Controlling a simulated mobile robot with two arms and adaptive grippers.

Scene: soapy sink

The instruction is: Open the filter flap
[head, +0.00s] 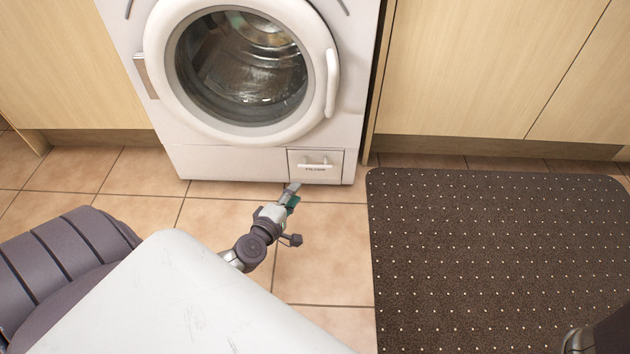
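The filter flap (316,172) is a small white rectangular panel at the bottom right of the washing machine (220,164). My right gripper is not visible; only a dark part shows at the lower right corner.
The machine's round door (240,65) is shut, with a handle on its right. Light wood cabinets (500,65) stand on both sides. A dark dotted mat (490,255) covers the floor at right. Tiled floor (325,255) in front of the flap is free apart from my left arm.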

